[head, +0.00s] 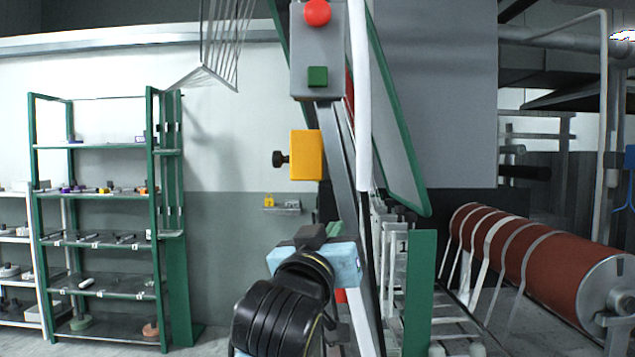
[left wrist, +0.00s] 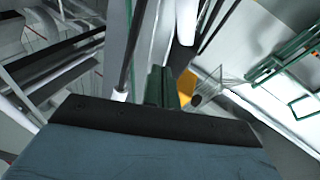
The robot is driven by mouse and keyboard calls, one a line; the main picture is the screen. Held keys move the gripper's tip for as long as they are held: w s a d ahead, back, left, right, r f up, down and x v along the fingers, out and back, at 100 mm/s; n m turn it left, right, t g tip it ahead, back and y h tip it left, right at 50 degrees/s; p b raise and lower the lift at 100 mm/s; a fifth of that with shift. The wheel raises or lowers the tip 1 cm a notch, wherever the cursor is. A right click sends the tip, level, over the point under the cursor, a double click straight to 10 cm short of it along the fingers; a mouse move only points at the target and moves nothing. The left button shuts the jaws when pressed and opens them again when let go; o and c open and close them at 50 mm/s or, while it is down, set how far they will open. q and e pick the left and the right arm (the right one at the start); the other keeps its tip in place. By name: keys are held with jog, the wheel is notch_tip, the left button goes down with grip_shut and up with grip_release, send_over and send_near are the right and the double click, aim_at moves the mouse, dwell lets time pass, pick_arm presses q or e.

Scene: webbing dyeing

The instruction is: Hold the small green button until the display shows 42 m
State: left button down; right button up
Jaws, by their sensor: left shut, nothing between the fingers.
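A grey control box (head: 318,50) is at the top middle of the head view. It carries a round red button (head: 317,12) and a square green button (head: 317,76) below it. No display with a readable number shows. My left gripper (head: 312,234), with a light blue body, is below the control box and apart from the green button. Its fingers are shut and empty. In the left wrist view its dark fingers (left wrist: 163,88) show close together above the blue body. My right gripper is not in view.
A yellow box (head: 306,155) with a black knob sits between my left gripper and the control box. A green-edged panel (head: 405,130) and a red roller (head: 540,260) with pale webbing are to the right. A green shelf rack (head: 97,240) stands at the left.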

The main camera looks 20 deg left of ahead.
pick_arm(q)
jog(key=s+r+t, duration=0.3)
jog(key=s+r, duration=0.2)
jog(key=r, duration=0.7)
jog(key=n+t, duration=0.2)
jog(key=t, duration=0.1)
send_near(315, 78)
jog(key=s+d+r, duration=0.4)
jog(key=s+r, duration=0.1)
jog(key=r, duration=0.1)
jog(key=shift+s+p, duration=0.1)
jog(key=shift+p, duration=0.25)
jog(key=w, duration=0.2)
jog(key=w+a, duration=0.1)
jog(key=w, duration=0.2)
jog(key=w+a, duration=0.1)
jog(key=w, duration=0.1)
jog(key=shift+w+a, duration=0.1)
jog(key=shift+w, duration=0.05)
jog(key=shift+w+a+f, duration=0.1)
jog(key=shift+w+a, duration=0.1)
jog(key=shift+w, duration=0.45)
jog(key=shift+w+p, duration=0.1)
jog(key=shift+p, duration=0.2)
jog(key=shift+w+a, duration=0.1)
jog(key=shift+w, duration=0.2)
